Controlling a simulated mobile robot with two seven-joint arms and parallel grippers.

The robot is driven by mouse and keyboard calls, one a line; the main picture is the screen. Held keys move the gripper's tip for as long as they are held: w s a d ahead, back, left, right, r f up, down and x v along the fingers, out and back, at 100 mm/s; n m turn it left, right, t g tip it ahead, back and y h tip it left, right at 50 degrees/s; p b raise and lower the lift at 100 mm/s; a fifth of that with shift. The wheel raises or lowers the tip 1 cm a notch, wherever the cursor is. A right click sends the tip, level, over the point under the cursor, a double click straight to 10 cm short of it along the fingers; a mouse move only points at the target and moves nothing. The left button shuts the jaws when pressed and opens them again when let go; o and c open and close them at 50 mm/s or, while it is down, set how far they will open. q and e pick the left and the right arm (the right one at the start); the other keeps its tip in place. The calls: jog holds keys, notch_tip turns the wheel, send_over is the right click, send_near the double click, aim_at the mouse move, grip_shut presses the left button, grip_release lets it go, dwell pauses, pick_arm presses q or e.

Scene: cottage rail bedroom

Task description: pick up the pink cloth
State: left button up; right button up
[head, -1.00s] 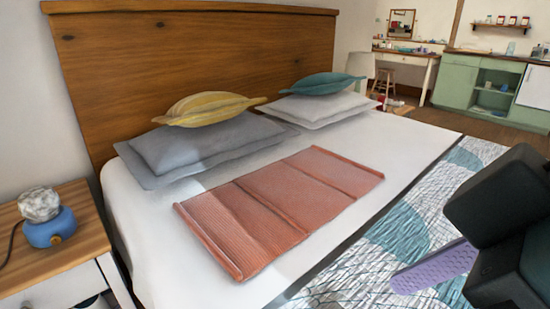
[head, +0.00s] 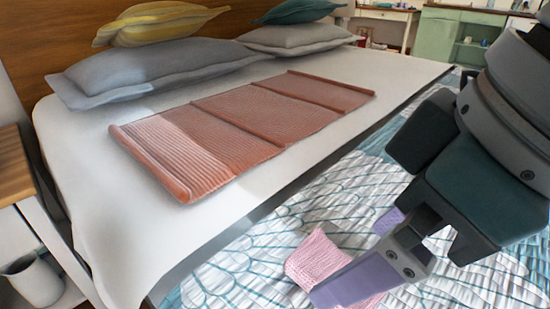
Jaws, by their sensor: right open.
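The pink cloth (head: 316,256) is a small light-pink ribbed piece. It lies on the white-and-teal patterned quilt at the lower middle of the head view. My right gripper (head: 347,264) comes in from the right with its lilac fingers apart. One finger overlaps the cloth in the picture and hides part of it; I cannot tell whether they touch. A little pink also shows below that finger. My left gripper is not in view.
A folded terracotta ribbed blanket (head: 240,128) lies on the white sheet behind. Grey pillows (head: 150,72), a yellow cushion (head: 160,25) and a teal cushion (head: 298,11) stand along the wooden headboard (head: 50,45). A wooden nightstand (head: 14,170) is at the left.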

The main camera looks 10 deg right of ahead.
jog(key=b+x, duration=0.1)
jog(key=x, duration=0.3)
jog(key=shift+a+b, duration=0.1)
jog(key=shift+b, duration=0.3)
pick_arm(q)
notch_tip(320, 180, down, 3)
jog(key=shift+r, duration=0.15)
pick_arm(e)
jog(key=shift+r, duration=0.1)
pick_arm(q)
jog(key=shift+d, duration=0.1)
pick_arm(e)
jog(key=c, duration=1.4)
